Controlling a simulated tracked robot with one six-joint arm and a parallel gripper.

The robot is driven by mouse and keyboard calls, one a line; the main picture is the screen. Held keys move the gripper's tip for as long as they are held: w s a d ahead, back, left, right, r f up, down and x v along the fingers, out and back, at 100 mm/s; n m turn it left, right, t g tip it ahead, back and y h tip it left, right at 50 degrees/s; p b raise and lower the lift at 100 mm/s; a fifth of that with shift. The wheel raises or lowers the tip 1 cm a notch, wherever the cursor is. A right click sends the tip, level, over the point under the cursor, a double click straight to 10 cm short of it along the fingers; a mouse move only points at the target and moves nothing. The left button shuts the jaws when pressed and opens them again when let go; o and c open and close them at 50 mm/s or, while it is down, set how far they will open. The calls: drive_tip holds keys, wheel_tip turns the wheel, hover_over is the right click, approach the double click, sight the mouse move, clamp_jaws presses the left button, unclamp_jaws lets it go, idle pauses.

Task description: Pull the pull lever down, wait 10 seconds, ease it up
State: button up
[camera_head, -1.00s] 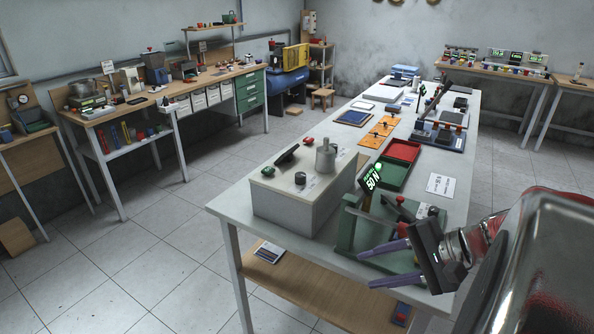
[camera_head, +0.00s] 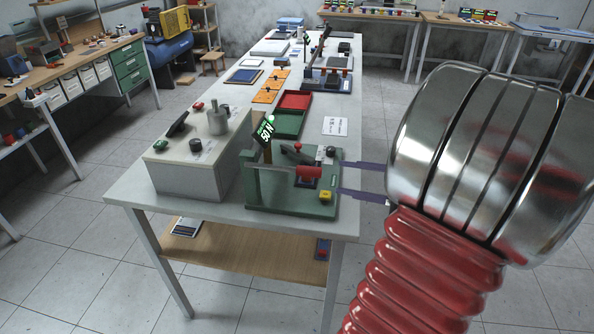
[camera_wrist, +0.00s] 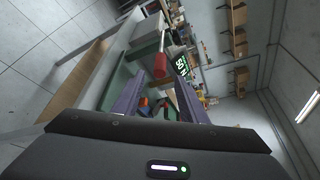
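The green fixture (camera_head: 262,200) stands at the table's near right corner. It carries a dark lever with a red cylindrical grip (camera_head: 309,172), a yellow block (camera_head: 325,196), and a tilted display (camera_head: 265,131) reading 50 N. My gripper (camera_head: 341,177) is at the fixture's right side, its two purple-grey fingers spread apart, pointing left toward the red grip. In the wrist view the red grip (camera_wrist: 161,65) shows ahead between the open fingers (camera_wrist: 159,80), with nothing held. The display (camera_wrist: 182,66) also shows there. My arm hides the table's right surroundings in the head view.
A grey-white box (camera_head: 187,172) with a knob and a metal cylinder stands left of the fixture. Red (camera_head: 295,101) and green (camera_head: 288,123) trays and a paper card (camera_head: 334,126) lie behind it. Floor is open left of the table.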

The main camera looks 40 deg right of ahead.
sight(298, 171)
drive_tip(key=shift+w, duration=0.1)
drive_tip(key=shift+x, duration=6.8)
drive_tip(key=shift+a, duration=0.1)
drive_tip(key=shift+c, duration=0.3)
clamp_jaws()
drive_tip(key=shift+f, duration=0.1)
